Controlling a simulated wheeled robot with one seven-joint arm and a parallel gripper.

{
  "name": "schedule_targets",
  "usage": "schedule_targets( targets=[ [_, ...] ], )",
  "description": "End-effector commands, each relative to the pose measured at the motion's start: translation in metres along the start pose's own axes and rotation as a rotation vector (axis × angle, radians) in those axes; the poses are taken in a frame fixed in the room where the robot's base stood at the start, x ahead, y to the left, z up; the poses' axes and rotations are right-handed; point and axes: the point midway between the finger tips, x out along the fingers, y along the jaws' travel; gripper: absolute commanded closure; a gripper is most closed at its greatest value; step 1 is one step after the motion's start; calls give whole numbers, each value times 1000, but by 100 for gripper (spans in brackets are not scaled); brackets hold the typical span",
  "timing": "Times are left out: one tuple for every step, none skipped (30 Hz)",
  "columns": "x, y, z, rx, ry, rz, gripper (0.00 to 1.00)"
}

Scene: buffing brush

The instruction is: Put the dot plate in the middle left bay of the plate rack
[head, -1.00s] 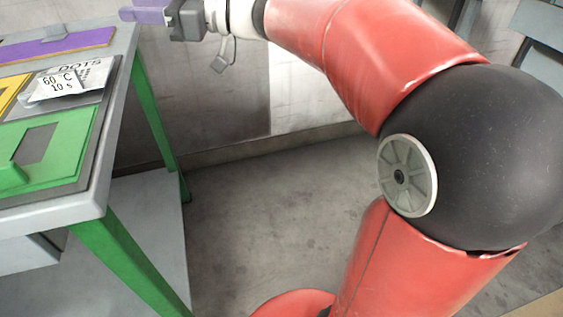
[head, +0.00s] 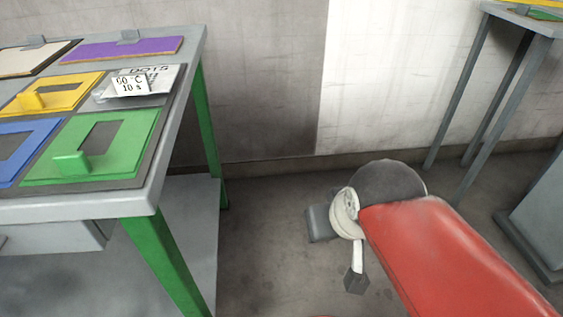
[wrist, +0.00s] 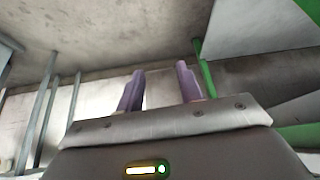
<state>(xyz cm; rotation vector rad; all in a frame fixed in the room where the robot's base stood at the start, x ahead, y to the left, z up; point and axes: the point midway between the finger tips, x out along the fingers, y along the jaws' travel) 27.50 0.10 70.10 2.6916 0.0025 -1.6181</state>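A grey plate marked "DOTS" (head: 168,76) lies on the green-legged table at the left of the head view. A small card reading "60 °C 10 s" covers part of it. I cannot tell whether this is the dot plate itself. No plate rack with bays can be made out for sure. My gripper (wrist: 160,88) shows in the wrist view with two purple fingers apart and nothing between them. In the head view its fingers are hidden, and my arm end hangs low over the floor, right of the table and apart from it.
Green (head: 120,130), yellow (head: 70,86), blue (head: 14,160) and purple (head: 150,46) plates lie on the green-legged table (head: 130,204). Another table (head: 520,18) with grey legs stands at the back right. Bare floor (head: 270,270) lies between them, before a wall.

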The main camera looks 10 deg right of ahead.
Motion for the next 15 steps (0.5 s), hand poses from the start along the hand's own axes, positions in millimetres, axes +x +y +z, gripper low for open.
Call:
schedule_targets(
  targets=[
    [0,0,0,0,-1,0,64],
    [0,0,0,0,0,0,64],
    [0,0,-1,0,0,-1,64],
    [0,-1,-2,-2,0,-3,64],
    [-1,-2,-4,-6,0,-9,64],
    [-2,-5,-9,-15,-2,-23,64],
    [-4,-9,-15,-29,-5,-39,64],
    [-6,-14,-23,-45,-7,-61,64],
    [-9,-23,-36,-76,-10,-101,64],
    [-12,-32,-49,-103,-11,-138,64],
    [-16,-42,-62,-138,-11,-181,64],
    [-21,-57,-83,-189,-6,-247,64],
    [-26,-69,-99,-233,0,-301,64],
    [-30,-82,-115,-280,10,-357,64],
    [-37,-100,-136,-347,30,-435,64]
  ],
)
